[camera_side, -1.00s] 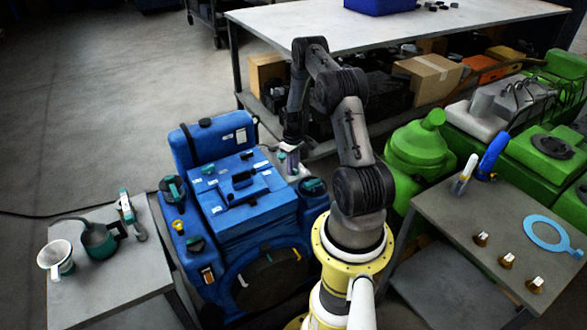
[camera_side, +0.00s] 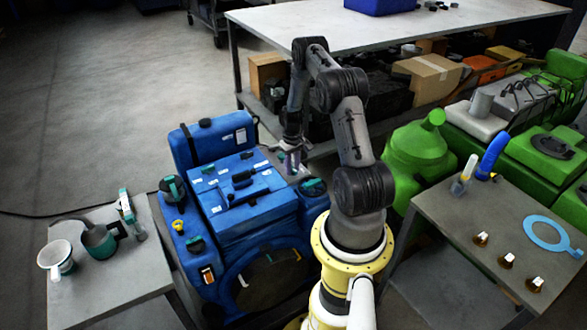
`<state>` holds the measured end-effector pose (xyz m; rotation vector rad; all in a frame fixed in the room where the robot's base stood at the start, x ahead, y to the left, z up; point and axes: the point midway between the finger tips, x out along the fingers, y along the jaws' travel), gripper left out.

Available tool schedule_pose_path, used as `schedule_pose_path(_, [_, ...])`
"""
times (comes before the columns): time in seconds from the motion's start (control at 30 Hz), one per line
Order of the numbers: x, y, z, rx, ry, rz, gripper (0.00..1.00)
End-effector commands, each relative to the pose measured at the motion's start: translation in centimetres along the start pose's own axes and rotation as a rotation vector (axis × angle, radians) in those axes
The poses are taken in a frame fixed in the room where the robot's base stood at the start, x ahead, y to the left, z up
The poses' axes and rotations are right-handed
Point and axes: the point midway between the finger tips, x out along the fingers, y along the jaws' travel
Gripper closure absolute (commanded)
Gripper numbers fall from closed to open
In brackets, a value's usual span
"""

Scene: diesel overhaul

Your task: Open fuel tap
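The blue engine (camera_side: 240,215) stands in the middle of the picture, with a blue tank (camera_side: 205,147) at its back. My gripper (camera_side: 291,168) is low at the engine's back right, beside the top block. A small pale purplish part is between or just below its fingers; I cannot tell whether they touch it. The fuel tap cannot be clearly made out; it may be this small part or hidden by my gripper. The finger gap is too small to read.
A side table (camera_side: 110,275) at left holds a teal jug (camera_side: 98,242) and a white funnel (camera_side: 55,258). Another table (camera_side: 440,215) at right holds a blue ring (camera_side: 546,235) and several small brown parts. Green machinery (camera_side: 415,155) and a long workbench (camera_side: 400,30) stand behind.

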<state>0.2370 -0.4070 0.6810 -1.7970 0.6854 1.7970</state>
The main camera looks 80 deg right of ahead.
Motion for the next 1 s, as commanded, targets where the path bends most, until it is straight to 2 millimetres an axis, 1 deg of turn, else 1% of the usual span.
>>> schedule_pose_path(0.03, [0.0,0.0,0.0,0.000,0.000,0.000,0.58])
schedule_pose_path(0.1, [0.0,0.0,0.0,0.000,0.000,0.000,0.47])
schedule_pose_path(0.33, [0.1,0.0,0.0,0.000,0.000,0.000,0.47])
schedule_pose_path(0.43, [-0.2,0.0,0.0,-0.001,0.001,0.000,0.47])
schedule_pose_path(0.8, [-4.1,0.0,-0.1,0.000,0.003,0.001,0.47])
schedule_pose_path(0.9, [-5.0,0.0,0.0,0.000,0.001,0.000,0.47])
schedule_pose_path(1.0, [-5.4,0.0,0.0,-0.001,0.000,0.000,0.47])
